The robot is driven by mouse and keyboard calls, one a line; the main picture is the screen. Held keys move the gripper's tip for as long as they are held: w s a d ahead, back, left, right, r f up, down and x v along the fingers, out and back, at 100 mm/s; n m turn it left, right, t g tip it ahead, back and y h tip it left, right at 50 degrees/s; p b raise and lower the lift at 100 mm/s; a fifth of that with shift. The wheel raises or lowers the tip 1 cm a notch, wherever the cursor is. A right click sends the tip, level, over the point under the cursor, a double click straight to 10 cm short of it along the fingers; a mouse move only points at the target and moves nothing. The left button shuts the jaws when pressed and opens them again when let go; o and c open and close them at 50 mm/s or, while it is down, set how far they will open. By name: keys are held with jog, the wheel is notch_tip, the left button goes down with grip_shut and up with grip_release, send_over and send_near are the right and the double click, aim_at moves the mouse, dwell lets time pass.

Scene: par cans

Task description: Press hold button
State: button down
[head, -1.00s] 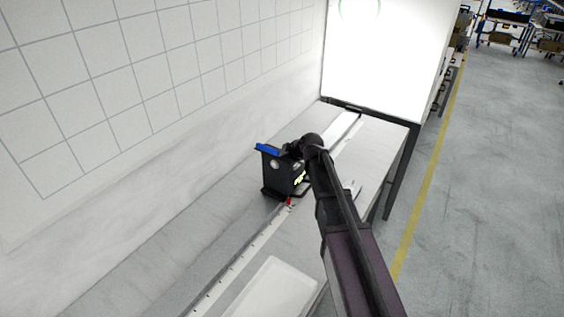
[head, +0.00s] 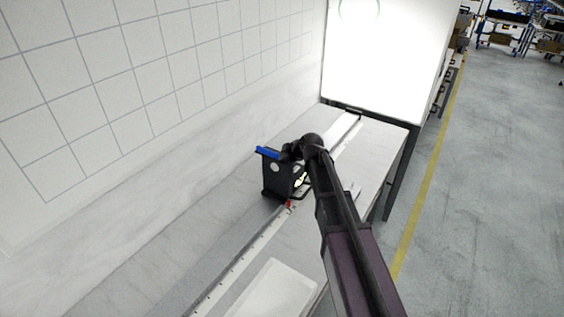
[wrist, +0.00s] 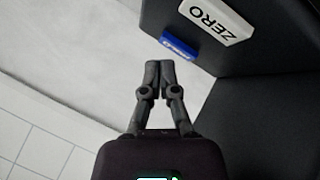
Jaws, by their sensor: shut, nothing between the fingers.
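A black device (head: 277,179) with a blue top edge stands on the bench, partly hidden by my arm. In the wrist view its dark panel (wrist: 222,50) carries a white button marked ZERO (wrist: 216,20) and a smaller blue button (wrist: 179,48) with lettering too blurred to read for sure. No button marked hold can be read. My gripper (wrist: 158,65) is shut and empty. Its tips show just below and left of the blue button; I cannot tell whether they touch the panel. The fingertips cannot be made out in the head view.
A long bench (head: 375,150) runs along a white tiled wall (head: 120,70). A pale tray (head: 272,290) lies nearer on it. A red part (head: 289,204) sits by the device's foot. A bright white panel (head: 385,60) stands at the far end. Floor to the right is open.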

jog(key=shift+r, duration=0.2)
dwell(0.3)
jog(key=shift+r+p, duration=2.45)
jog(key=shift+p, duration=0.1)
